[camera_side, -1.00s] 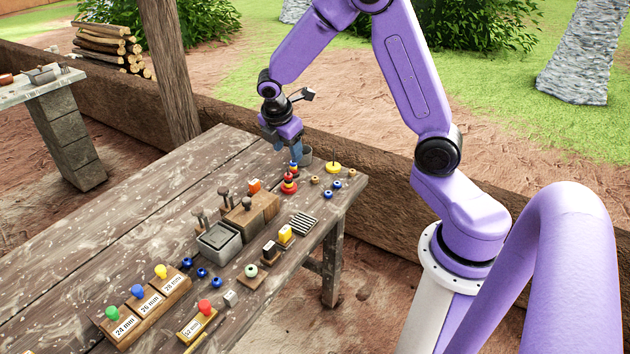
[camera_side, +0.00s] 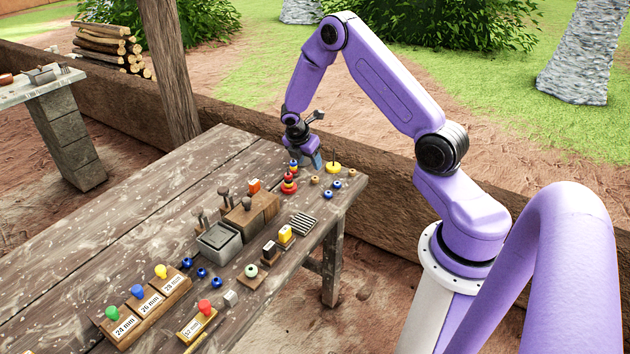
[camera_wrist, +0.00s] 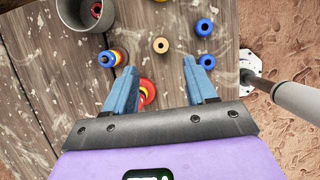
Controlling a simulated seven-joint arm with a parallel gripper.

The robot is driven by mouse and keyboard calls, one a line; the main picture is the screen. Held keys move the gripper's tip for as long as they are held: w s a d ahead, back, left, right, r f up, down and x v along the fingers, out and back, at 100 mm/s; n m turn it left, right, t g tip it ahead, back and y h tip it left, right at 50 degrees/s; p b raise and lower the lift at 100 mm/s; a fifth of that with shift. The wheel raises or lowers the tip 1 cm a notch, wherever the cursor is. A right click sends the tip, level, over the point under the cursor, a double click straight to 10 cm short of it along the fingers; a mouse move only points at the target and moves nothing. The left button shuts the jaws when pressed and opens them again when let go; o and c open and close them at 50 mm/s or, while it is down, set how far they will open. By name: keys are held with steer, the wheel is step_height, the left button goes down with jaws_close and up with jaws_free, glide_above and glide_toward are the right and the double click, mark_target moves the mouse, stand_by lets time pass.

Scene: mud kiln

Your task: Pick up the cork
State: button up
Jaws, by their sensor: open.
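No piece is plainly recognisable as a cork. A small tan round piece with a dark centre (camera_wrist: 161,45) lies on the table just ahead of the gap between my fingertips in the wrist view. It looks like the tan piece (camera_side: 315,180) in the side view. Another small tan piece (camera_side: 351,173) sits near the table's right corner. A brownish thing (camera_wrist: 97,10), too unclear to name, shows inside a grey cup (camera_wrist: 70,12). My gripper (camera_wrist: 160,68) is open and empty, its blue fingers pointing down above the table. In the side view my gripper (camera_side: 317,162) is near the far right corner.
Blue rings (camera_wrist: 204,27) lie right of the tan piece. A yellow disc (camera_side: 333,168) is close by. Boxes and gauge blocks (camera_side: 150,303) fill the nearer table.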

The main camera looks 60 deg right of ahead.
mark_target(314, 179)
steer(key=shift+x, duration=4.2)
steer(key=shift+s, duration=0.1)
jaws_close()
